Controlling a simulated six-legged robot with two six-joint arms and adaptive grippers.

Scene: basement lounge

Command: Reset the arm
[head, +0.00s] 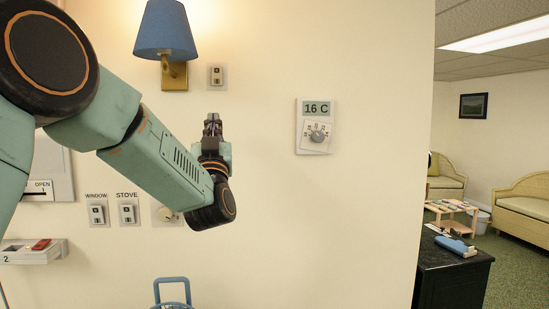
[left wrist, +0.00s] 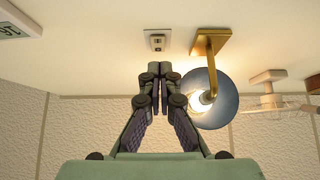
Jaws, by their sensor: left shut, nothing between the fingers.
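My left arm comes in from the left in the head view and reaches across in front of the wall. Its gripper (head: 212,122) points upward, below a small switch plate and to the left of the thermostat. In the left wrist view the fingers of my left gripper (left wrist: 156,78) are together with nothing between them. The gripper is apart from the wall fixtures. My right gripper is in neither view.
A thermostat (head: 315,140) reading 16 C is on the wall. A blue lamp (head: 166,30) and a switch (head: 216,75) are above the gripper. Window (head: 96,213) and stove (head: 128,212) switches are lower left. A black cabinet (head: 425,268) stands right.

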